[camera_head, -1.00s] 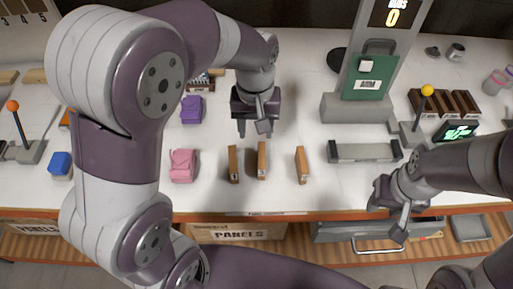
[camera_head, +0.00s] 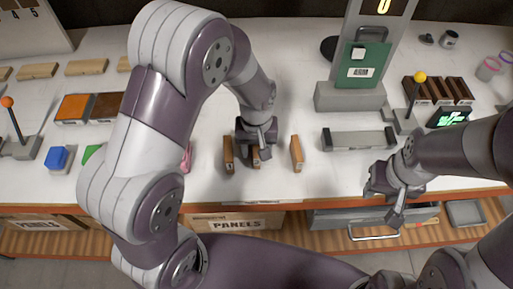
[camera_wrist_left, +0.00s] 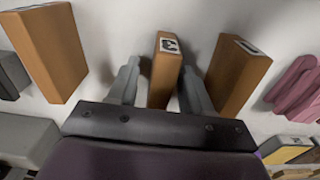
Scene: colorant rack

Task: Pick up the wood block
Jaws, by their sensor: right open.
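Three brown wood blocks stand in a row on the white table in the head view: a left one (camera_head: 228,154), a middle one (camera_head: 256,159) and a right one (camera_head: 296,153). My left gripper (camera_head: 256,150) is low over the middle block. In the left wrist view its open fingers (camera_wrist_left: 160,68) are on either side of the middle block (camera_wrist_left: 165,70), with a gap on the left. The other two blocks (camera_wrist_left: 48,50) (camera_wrist_left: 237,75) stand outside the fingers. My right gripper (camera_head: 394,198) is open and empty near the table's front edge.
A grey bar-shaped fixture (camera_head: 359,139) lies right of the blocks. A grey stand with a green panel (camera_head: 363,65) rises behind it. A pink item (camera_head: 186,158) is partly hidden by my left arm.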

